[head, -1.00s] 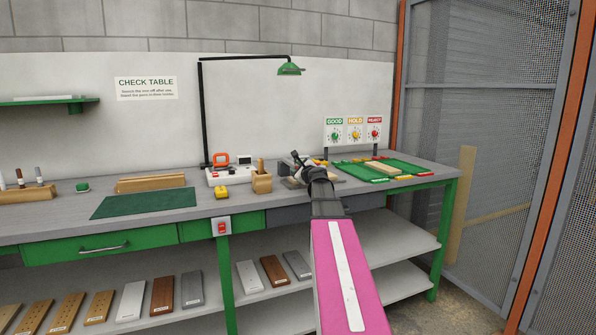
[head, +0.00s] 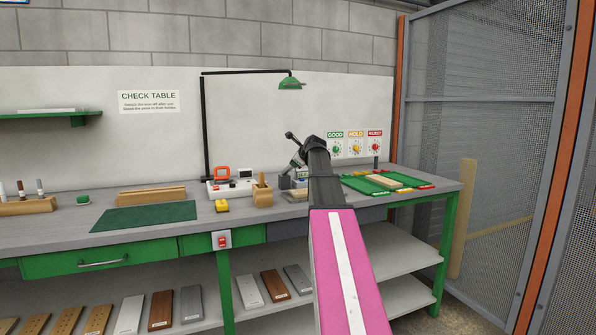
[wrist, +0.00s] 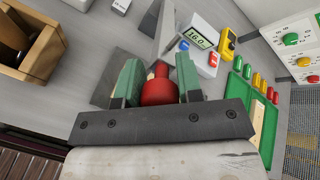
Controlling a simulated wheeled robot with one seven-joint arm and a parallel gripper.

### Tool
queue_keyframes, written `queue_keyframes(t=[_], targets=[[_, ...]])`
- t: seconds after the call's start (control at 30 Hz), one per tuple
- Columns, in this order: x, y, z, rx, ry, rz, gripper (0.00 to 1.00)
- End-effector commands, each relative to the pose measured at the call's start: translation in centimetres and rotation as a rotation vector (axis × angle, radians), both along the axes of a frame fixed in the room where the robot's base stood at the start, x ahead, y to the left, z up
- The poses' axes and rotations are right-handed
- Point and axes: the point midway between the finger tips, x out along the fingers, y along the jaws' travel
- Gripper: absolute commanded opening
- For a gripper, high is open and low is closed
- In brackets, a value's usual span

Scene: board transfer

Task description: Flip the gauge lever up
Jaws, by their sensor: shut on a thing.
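The lever's red knob (wrist: 158,90) sits between the two green fingers of my gripper (wrist: 158,68) in the wrist view, and the fingers are shut on it. The gauge (wrist: 198,40), with a display that seems to read 16.0, stands just beyond and to the right of the fingers. A grey metal part (wrist: 166,32) rises beside it. In the head view my gripper (head: 297,158) is over the bench at the gauge, and my arm hides most of the gauge and the lever. I cannot tell the lever's exact angle.
A wooden holder (head: 262,192) stands close to the left of my gripper. A green tray (head: 352,184) with a board lies to the right, below the GOOD, HOLD and REJECT panel (head: 356,146). A green mat (head: 145,216) lies on the left of the bench.

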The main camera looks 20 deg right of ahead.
Motion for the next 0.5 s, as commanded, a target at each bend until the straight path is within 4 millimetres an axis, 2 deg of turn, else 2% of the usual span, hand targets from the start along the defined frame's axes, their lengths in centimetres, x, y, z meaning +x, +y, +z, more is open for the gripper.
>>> queue_keyframes(t=[0.03, 0.2, 0.5], targets=[[1.0, -0.1, 1.2, -0.001, 0.044, 0.003, 0.00], [3.1, 0.0, 3.9, -0.006, 0.206, 0.001, 0.00], [6.8, 0.2, 7.1, -0.012, 0.461, 0.002, 0.00]])
